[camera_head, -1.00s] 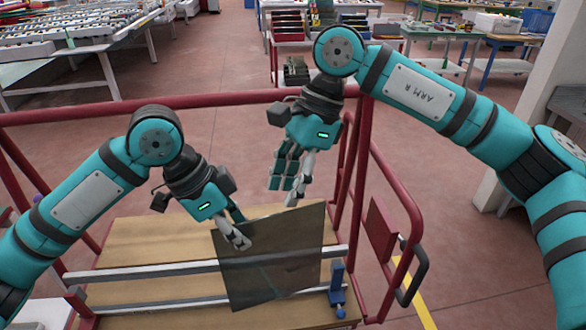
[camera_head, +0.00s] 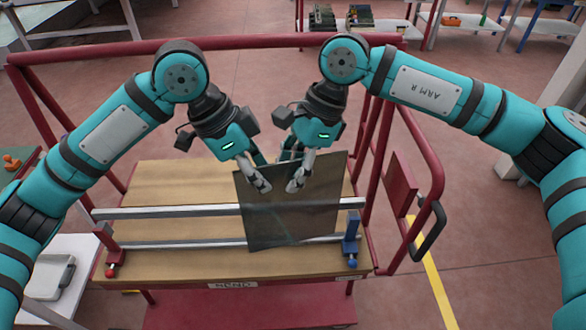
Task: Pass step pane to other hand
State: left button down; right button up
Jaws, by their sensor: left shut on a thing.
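The step pane (camera_head: 292,215) is a dark, see-through sheet standing upright, slightly tilted, above the wooden deck of the cart. My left gripper (camera_head: 257,176) is shut on the pane at its top left, one finger showing on the near face. My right gripper (camera_head: 293,172) is at the pane's top edge, just right of the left gripper. One of its fingers lies in front of the pane, and the other is partly hidden behind it. I cannot tell whether the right fingers press on the glass.
The cart deck (camera_head: 170,185) carries two metal rails (camera_head: 170,212), with a blue stop (camera_head: 351,238) and a red stop (camera_head: 110,262) at the front. A red frame (camera_head: 150,47) surrounds its back and sides. A white tray (camera_head: 48,277) stands at lower left.

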grip_shut()
jog(key=shift+w, duration=0.1)
pick_arm(q)
jog(key=c, duration=1.4)
grip_release()
pick_arm(e)
jog(key=shift+r, duration=0.1)
pick_arm(q)
jog(key=shift+r, duration=0.1)
